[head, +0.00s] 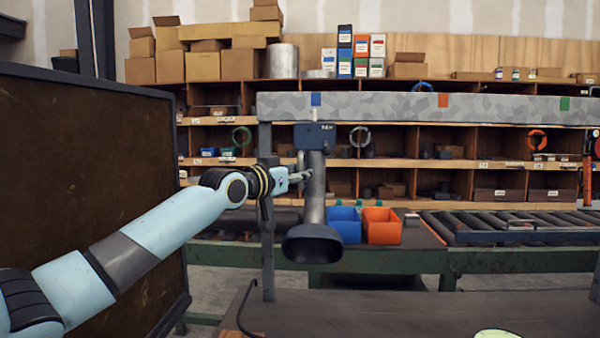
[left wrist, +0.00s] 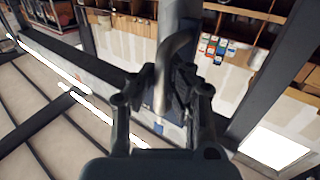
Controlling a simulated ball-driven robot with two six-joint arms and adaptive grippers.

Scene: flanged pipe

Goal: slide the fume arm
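The fume arm hangs from the grey overhead rail (head: 380,107): a dark blue carriage box (head: 314,136), a grey vertical tube (head: 314,200) and a dark flared hood (head: 312,245) at the bottom. The carriage is below the blue marker (head: 316,99). A red marker (head: 443,100) and a green marker (head: 564,104) are farther right on the rail. My left gripper (head: 298,176) is at the tube's left side. In the left wrist view its fingers (left wrist: 167,85) close from both sides on a curved grey handle (left wrist: 177,52). My right gripper is not seen.
A blue bin (head: 345,224) and an orange bin (head: 382,226) stand on the green bench behind the hood. A roller conveyor (head: 510,225) runs to the right. A dark panel (head: 90,180) stands at left. A dark table (head: 400,315) lies in front.

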